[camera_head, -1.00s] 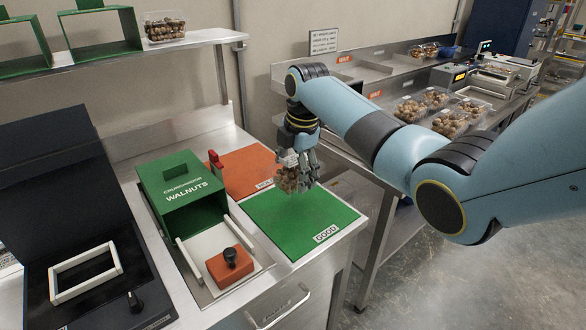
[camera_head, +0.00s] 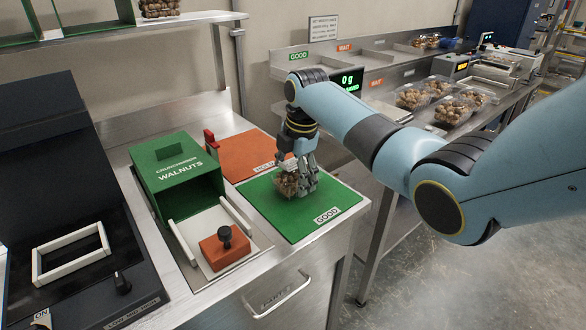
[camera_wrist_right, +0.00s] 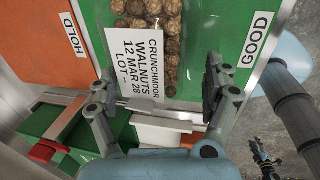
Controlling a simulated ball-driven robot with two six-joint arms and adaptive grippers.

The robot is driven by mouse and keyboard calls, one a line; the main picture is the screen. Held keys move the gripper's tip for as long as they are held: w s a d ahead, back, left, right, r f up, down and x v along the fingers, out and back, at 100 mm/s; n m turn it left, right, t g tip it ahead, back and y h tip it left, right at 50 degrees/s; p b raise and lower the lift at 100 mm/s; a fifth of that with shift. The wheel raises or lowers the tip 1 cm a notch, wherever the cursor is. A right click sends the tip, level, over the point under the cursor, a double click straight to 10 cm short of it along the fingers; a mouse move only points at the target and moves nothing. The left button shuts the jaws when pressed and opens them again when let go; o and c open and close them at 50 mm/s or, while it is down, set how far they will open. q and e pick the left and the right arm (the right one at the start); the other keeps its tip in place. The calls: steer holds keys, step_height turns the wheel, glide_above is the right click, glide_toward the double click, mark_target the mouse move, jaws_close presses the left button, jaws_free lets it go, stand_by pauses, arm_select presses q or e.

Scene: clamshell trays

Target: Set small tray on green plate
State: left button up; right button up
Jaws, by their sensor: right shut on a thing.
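The small tray (camera_head: 288,186) is a clear clamshell full of walnuts. In the right wrist view the tray (camera_wrist_right: 172,80) shows a white label reading Crunchmoor Walnuts. My right gripper (camera_head: 303,185) is shut on the small tray from above. In the right wrist view its fingers (camera_wrist_right: 158,98) stand on both sides of the label end. The green plate (camera_head: 310,222), marked GOOD, lies directly beneath the tray. The tray is over the plate's back-middle part and looks level. I cannot tell whether its underside touches the plate.
An orange HOLD plate (camera_head: 237,163) lies behind the green plate. A green walnut box (camera_head: 178,178) and an orange block with a black knob (camera_head: 225,247) stand to the left. Several filled trays (camera_head: 447,108) sit on the back-right bench. The green plate's front half is clear.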

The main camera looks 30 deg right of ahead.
steer(key=shift+s+f, duration=0.15)
steer(key=shift+f, duration=0.15)
steer(key=o, duration=1.2)
steer(key=shift+f, duration=0.15)
steer(key=shift+o, duration=0.2)
step_height(320, 180, up, 8)
steer(key=p, duration=0.7)
steer(key=shift+f+p, duration=0.25)
steer(key=shift+p, duration=0.1)
steer(key=shift+f, duration=0.15)
